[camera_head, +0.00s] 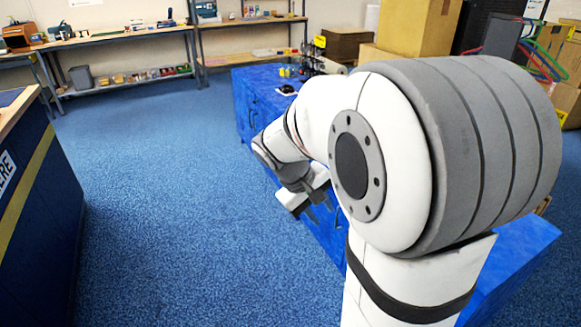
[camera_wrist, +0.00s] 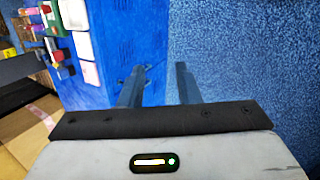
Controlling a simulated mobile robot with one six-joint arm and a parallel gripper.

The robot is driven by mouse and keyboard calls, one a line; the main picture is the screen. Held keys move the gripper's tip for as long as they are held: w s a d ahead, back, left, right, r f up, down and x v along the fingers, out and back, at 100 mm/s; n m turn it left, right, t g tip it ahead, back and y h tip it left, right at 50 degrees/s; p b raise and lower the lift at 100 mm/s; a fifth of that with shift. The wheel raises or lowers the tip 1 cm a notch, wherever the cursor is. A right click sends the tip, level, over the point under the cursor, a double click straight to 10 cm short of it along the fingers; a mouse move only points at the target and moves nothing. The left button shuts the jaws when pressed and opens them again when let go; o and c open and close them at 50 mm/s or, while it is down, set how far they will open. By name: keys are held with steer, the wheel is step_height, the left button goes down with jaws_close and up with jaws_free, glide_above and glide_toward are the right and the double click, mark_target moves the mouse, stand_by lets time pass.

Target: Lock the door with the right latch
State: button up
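A blue cabinet (camera_head: 245,103) runs along the right of the aisle in the head view, its door side facing the carpet. Much of it is hidden behind my arm. In the wrist view its blue face (camera_wrist: 112,45) fills the upper middle.
Open blue carpet (camera_head: 190,200) lies left of the cabinet. A dark counter with a yellow stripe (camera_head: 28,190) stands at the left edge. Shelves with tools (camera_head: 120,40) line the back. Cartons (camera_head: 418,27) stand at the back right. Small items lie on the cabinet top.

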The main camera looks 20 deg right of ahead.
steer(key=w+d+f+n+t+h+b, duration=0.15)
steer(key=w+d+f+h+b, duration=0.3)
steer(key=w+d+f, duration=0.45)
steer(key=w+d+f+n+h+b, duration=0.35)
steer(key=w+d+f+b, duration=0.2)
steer(key=w+f, duration=0.5)
steer(key=w+d+f+n+h+b, duration=0.2)
steer(key=w+d+f+h+b, duration=0.25)
steer(key=w+d+f, duration=0.55)
steer(key=s+d+f, duration=0.1)
steer(key=s+d, duration=0.1)
steer(key=d, duration=0.3)
steer(key=shift+s+d+f, duration=0.3)
steer(key=shift+d+f, duration=0.05)
steer(key=shift+c, duration=0.4)
jaws_close()
